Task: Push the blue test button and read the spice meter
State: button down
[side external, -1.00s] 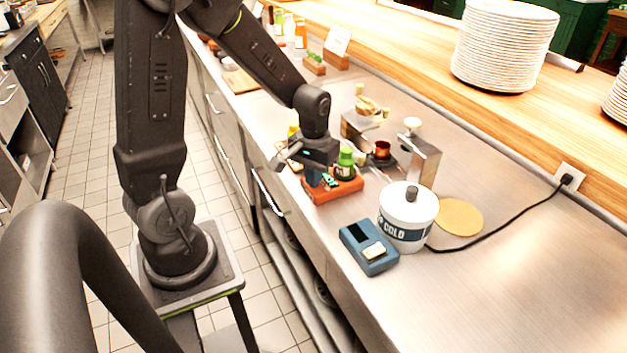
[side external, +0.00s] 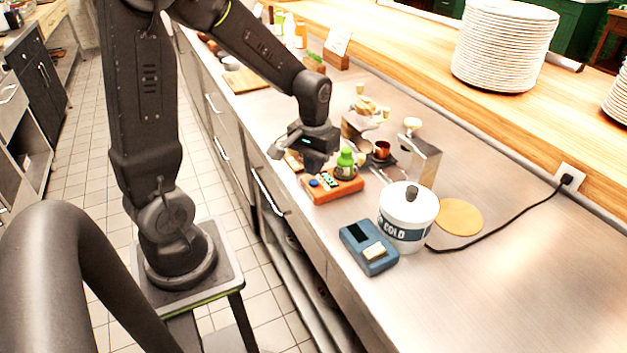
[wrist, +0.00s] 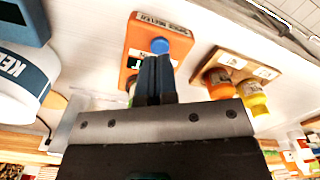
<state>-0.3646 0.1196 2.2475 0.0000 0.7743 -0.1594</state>
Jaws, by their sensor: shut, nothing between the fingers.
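The orange spice meter (side external: 346,191) lies on the steel counter with a green-capped bottle (side external: 345,163) standing on it. Its blue test button (side external: 313,183) is uncovered at the left end and also shows in the wrist view (wrist: 160,46). A small display (side external: 328,181) sits beside the button; its reading is too small to make out. My gripper (side external: 312,168) is shut and empty, pointing down just above the button, apparently apart from it. In the wrist view the shut fingers (wrist: 157,62) end near the button and hide part of the meter and bottle.
A wooden rack (wrist: 232,66) with orange and yellow bottles is beside the meter. A white COLD tub (side external: 407,212), a blue device (side external: 368,247) and a metal box (side external: 424,163) stand to the right. The front-right counter is clear.

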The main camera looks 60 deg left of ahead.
jog(key=shift+r, duration=2.55)
jog(key=s+d+r+m+t, duration=0.5)
jog(key=s+d+r, duration=0.3)
jog(key=s+d, duration=0.2)
jog(key=shift+s+d+r+m+t, duration=0.25)
jog(key=shift+d+r+m, duration=0.2)
jog(key=shift+d, duration=0.25)
jog(key=shift+w, duration=0.1)
dwell(0.4)
